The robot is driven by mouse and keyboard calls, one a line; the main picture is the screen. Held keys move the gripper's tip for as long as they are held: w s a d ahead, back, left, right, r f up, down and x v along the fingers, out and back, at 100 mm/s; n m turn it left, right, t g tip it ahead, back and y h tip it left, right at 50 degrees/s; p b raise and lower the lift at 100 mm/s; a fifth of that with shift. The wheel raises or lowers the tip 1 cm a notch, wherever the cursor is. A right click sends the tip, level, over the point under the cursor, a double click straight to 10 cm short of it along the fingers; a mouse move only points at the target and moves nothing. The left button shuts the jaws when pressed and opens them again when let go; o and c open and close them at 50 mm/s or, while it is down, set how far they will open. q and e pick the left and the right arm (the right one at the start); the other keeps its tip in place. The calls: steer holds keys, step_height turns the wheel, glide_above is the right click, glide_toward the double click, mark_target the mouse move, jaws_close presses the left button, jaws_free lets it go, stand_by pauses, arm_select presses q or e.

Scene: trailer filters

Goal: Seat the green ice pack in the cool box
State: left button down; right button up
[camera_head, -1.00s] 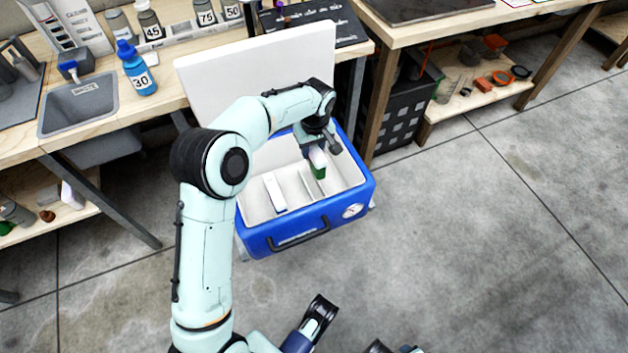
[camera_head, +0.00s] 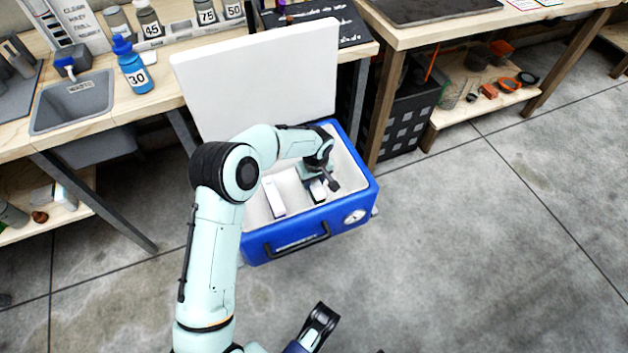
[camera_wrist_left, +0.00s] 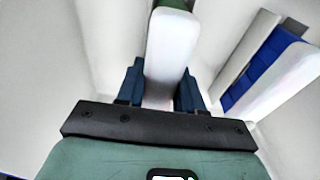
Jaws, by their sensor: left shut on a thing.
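The cool box (camera_head: 300,240) is a blue chest with a white inside and its white lid raised at the back. My left gripper (camera_head: 316,188) is down inside it, right of its middle, and is shut on the green ice pack. The pack's white top (camera_head: 318,194) shows in the head view; its green part is hidden there. In the left wrist view the white top (camera_wrist_left: 172,45) is between my dark blue fingers, with a little green (camera_wrist_left: 174,4) beyond. Whether the pack touches the box floor is hidden. Part of my right arm (camera_head: 320,322) shows at the bottom edge; its finger state is unclear.
A white-topped pack (camera_head: 274,198) stands in the box left of my gripper; the left wrist view shows a blue pack with a white top (camera_wrist_left: 275,82) beside a divider. A workbench with a sink (camera_head: 75,102) and a blue bottle (camera_head: 133,68) is behind. The floor at right is clear.

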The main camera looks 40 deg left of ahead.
steer(key=shift+s, duration=0.1)
arm_select(q)
steer(key=c, duration=0.7)
jaws_free()
steer(key=shift+f, duration=0.15)
arm_select(e)
steer(key=shift+s+f, duration=0.15)
arm_select(q)
steer(key=shift+r, duration=0.45)
steer(key=r+p, duration=0.1)
steer(key=r, duration=0.2)
steer(key=d+r+p, duration=0.1)
steer(key=r, duration=0.3)
steer(key=r+p, duration=0.1)
steer(key=r, duration=0.3)
steer(key=shift+s+d+r, duration=0.15)
steer(key=shift+s+r, duration=0.1)
steer(key=shift+s, duration=0.1)
arm_select(e)
steer(key=w+a+r+t, duration=0.1)
steer(key=w+r, duration=0.4)
steer(key=shift+w+r+t, duration=0.15)
steer(key=shift+r+t, duration=0.1)
steer(key=shift+t, duration=0.15)
